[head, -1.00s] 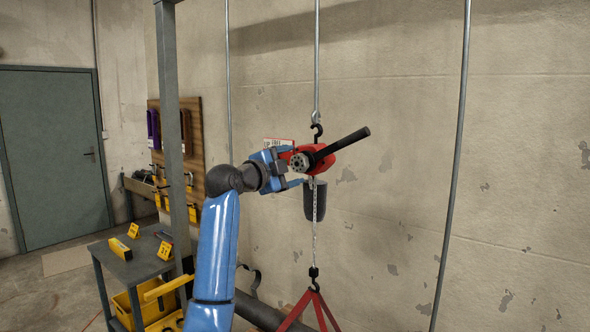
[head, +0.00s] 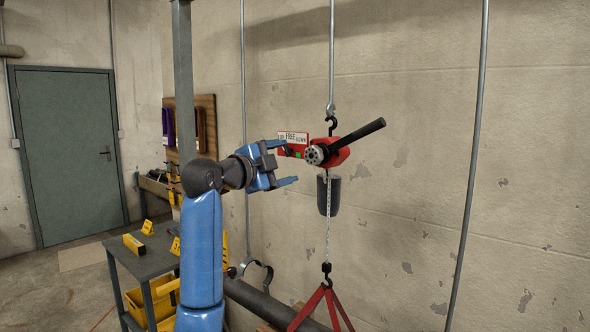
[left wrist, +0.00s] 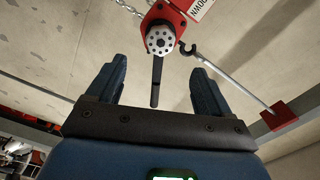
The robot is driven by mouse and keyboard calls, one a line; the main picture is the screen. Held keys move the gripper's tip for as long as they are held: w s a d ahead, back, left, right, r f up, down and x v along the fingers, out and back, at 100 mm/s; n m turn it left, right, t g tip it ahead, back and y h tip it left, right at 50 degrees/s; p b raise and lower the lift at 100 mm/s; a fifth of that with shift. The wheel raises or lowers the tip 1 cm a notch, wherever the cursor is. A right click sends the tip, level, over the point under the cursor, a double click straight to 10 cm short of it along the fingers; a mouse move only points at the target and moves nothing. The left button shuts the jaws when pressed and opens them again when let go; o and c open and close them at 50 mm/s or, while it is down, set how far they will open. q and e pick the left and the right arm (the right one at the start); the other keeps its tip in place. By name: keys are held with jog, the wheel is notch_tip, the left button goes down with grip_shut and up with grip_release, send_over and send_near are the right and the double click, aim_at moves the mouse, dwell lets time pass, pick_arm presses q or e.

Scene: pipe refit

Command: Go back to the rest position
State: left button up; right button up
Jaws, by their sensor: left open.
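My left gripper (head: 289,163) is open and empty in the head view, to the left of the red chain hoist (head: 328,151) and apart from it. The hoist hangs from a hook on a rod and has a black lever (head: 359,134) pointing up and right. In the left wrist view, both fingers of my left gripper (left wrist: 156,84) stand wide apart. The hoist (left wrist: 163,17) with its round grey knob shows beyond them, its lever seen between the fingertips. My right gripper is in neither view.
A red sign (head: 293,143) is beside the hoist. A chain with a dark container (head: 328,195) runs down to a red sling (head: 322,305). A dark pipe (head: 262,303) lies below. A grey cart (head: 148,258) with yellow items stands left. Rods flank the hoist.

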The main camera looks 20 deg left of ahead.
pick_arm(q)
notch_tip(320, 180, up, 6)
jog(key=s+a+n+t+y, duration=0.1)
jog(key=a+n+t, duration=0.1)
jog(key=n+t, duration=0.25)
jog(key=s+f+n+t+y, duration=0.1)
jog(key=s+f+n+y, duration=0.3)
jog(key=f, duration=0.6)
jog(key=s+a+f+n+t+y, duration=0.1)
jog(key=s+f+n+y, duration=0.15)
jog(key=f+n, duration=0.55)
jog(key=s+f+n+t+y, duration=0.1)
jog(key=s+f+n+y, duration=0.25)
jog(key=f, duration=0.95)
jog(key=s+d+f+m+g+h, duration=0.1)
jog(key=s+d+f+g+h, duration=0.1)
jog(key=s+f, duration=1.2)
jog(key=s+d+f+m+g+h, duration=0.1)
jog(key=s+d+f+g, duration=0.3)
jog(key=s+f, duration=1)
jog(key=s+d+h, duration=0.1)
jog(key=s+d, duration=0.2)
jog(key=s, duration=0.1)
jog(key=shift+d+f+m+g+h, duration=0.2)
jog(key=shift+m+g+h, duration=0.1)
jog(key=shift+g+h, duration=0.1)
